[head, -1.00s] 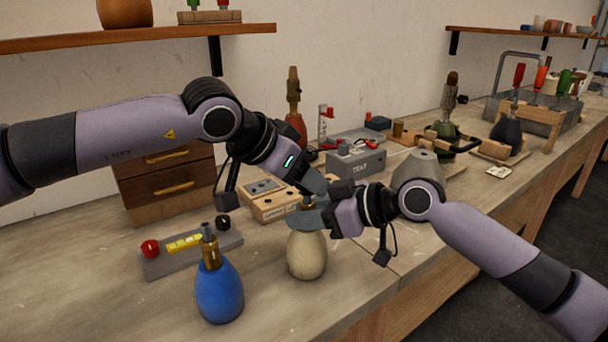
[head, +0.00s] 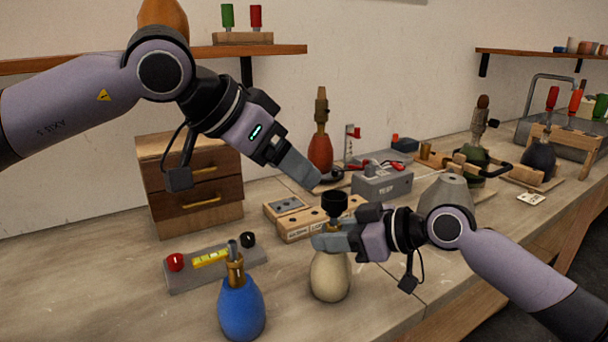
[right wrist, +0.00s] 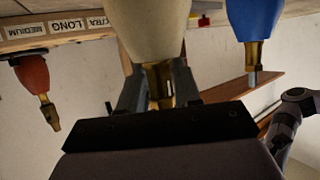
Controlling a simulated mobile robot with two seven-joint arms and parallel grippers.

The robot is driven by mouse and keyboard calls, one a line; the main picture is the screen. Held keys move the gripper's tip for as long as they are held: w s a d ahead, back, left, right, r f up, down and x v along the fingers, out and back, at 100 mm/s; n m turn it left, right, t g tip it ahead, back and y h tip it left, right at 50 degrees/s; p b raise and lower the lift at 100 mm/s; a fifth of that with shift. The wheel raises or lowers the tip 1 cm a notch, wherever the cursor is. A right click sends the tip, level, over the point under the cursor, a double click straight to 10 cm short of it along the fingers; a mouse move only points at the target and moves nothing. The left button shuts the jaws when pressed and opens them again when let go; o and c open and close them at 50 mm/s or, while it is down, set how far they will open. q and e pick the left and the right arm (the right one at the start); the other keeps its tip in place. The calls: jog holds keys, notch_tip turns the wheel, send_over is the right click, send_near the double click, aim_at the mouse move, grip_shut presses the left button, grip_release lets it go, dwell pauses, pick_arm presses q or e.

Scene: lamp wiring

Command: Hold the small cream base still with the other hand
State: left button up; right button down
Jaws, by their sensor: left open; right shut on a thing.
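The small cream base (head: 331,277) stands upright on the bench at the front middle. My right gripper (head: 328,238) is shut on its brass neck, just above the cream body. The right wrist view, which shows things upside down, has the cream body (right wrist: 147,25) and the brass neck (right wrist: 160,84) between the fingers. A black cup-shaped socket (head: 334,203) sits above the right gripper, at the top of the neck; the join is hidden by the fingers. My left gripper (head: 308,175) is open and empty, above and to the left of the socket, apart from it.
A blue base (head: 241,308) stands to the left, near a tray (head: 215,270) with red and black terminals. A labelled wooden block (head: 305,228) and a grey test box (head: 382,184) lie behind. A drawer cabinet (head: 195,190) stands back left, with a shelf (head: 270,50) above.

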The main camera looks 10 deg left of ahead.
jog(key=c, duration=0.7)
grip_release()
jog(key=shift+d+r, duration=0.1)
